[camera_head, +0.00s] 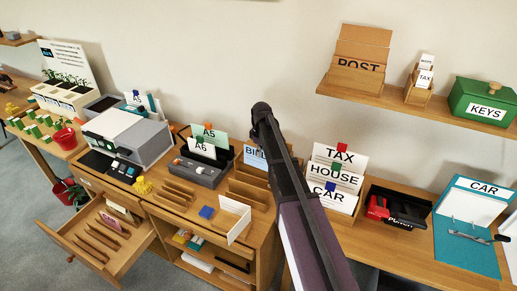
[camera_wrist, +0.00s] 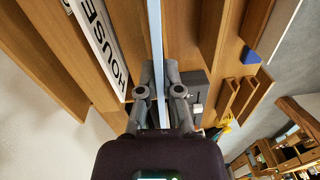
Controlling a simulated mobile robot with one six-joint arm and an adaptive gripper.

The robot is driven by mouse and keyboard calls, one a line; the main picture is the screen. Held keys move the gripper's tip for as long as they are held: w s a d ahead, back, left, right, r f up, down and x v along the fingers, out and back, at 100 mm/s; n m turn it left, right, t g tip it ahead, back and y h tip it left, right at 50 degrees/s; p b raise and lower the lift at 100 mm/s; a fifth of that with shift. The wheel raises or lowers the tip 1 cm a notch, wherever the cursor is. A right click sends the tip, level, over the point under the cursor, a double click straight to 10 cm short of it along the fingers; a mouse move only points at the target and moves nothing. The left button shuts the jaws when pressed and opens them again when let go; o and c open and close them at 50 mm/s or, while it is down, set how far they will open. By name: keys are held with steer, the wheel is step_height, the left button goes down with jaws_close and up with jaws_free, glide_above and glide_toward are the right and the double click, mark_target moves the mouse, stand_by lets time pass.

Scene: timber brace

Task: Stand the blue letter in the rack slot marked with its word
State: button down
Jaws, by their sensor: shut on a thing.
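The light blue letter (camera_head: 253,158) shows beside my dark arm in the head view, its word beginning "BILL" and partly hidden. In the wrist view my gripper (camera_wrist: 160,97) is shut on the blue letter (camera_wrist: 155,35), which is seen edge-on between the fingers. Wooden rack dividers (camera_wrist: 205,35) lie on both sides of it; whether it touches the rack I cannot tell. The stepped wooden rack (camera_head: 248,190) stands below the letter in the head view. White cards reading TAX (camera_head: 334,156), HOUSE (camera_head: 336,177) and CAR (camera_head: 330,197) stand to the right of my arm.
A grey tray (camera_head: 205,172) with A5 and A6 cards stands left of the letter. A blue block (camera_head: 206,212) and an upright white card (camera_head: 235,215) are in front. A black-and-red box (camera_head: 398,207) and a teal clipboard (camera_head: 470,237) lie right. An open drawer (camera_head: 108,245) juts out left.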

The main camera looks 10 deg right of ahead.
mark_target(259, 164)
steer(key=shift+w+a+r+n, duration=0.2)
steer(key=shift+w+r+n, duration=0.15)
steer(key=shift+w, duration=0.15)
steer(key=shift+s+f+b, duration=0.1)
steer(key=shift+f+b, duration=2.1)
steer(key=shift+f, duration=0.25)
steer(key=shift+f, duration=0.1)
steer(key=shift+f+b, duration=1.65)
steer(key=shift+b, duration=0.15)
steer(key=c, duration=0.7)
jaws_free()
